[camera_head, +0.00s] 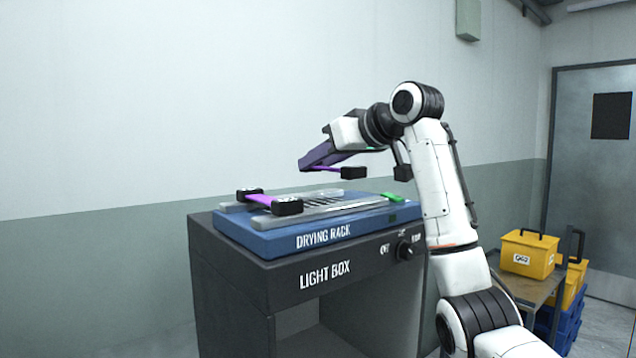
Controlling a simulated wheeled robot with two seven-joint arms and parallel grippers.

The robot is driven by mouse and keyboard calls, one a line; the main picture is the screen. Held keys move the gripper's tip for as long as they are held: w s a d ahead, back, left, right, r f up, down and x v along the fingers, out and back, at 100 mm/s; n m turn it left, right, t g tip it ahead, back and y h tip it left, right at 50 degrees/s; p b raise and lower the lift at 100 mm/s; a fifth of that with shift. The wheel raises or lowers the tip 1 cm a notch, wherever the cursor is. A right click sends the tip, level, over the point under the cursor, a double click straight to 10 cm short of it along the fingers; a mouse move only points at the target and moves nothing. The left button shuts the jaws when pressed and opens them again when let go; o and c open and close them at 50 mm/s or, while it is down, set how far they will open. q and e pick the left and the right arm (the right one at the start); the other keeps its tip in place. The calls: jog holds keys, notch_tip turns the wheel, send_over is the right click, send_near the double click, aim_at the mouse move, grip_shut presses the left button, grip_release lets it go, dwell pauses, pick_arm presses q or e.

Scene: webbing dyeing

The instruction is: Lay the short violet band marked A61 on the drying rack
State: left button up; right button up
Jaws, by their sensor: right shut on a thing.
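My right gripper (318,160) is shut on a violet band (330,169) and holds it above the blue drying rack (265,243). A black end block (353,173) of this band shows to the right of the fingers. No A61 mark can be read on it from here. A second violet band (258,200) with a black block at each end lies across the metal rails at the left part of the rack. My left gripper is not in view.
The rack sits on a dark light box (325,277) with a knob (404,249) on its front. A green piece (392,197) is at the rack's right end. The rails right of the lying band look free. A yellow box (529,253) stands on a side table at right.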

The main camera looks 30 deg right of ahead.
aim_at(322, 202)
notch_tip(322, 202, down, 4)
jog(key=shift+r, duration=0.2)
jog(key=shift+f, duration=0.25)
jog(key=o, duration=1)
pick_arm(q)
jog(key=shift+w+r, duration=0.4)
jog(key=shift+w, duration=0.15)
pick_arm(e)
jog(key=shift+o, duration=0.2)
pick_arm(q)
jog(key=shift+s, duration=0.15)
pick_arm(e)
jog(key=shift+s+r, duration=0.1)
jog(key=shift+s, duration=0.15)
jog(key=b+v, duration=0.2)
jog(key=v, duration=0.9)
jog(key=shift+s, duration=0.2)
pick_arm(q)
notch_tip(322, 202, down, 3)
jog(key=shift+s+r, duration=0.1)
pick_arm(e)
jog(key=shift+r, duration=0.1)
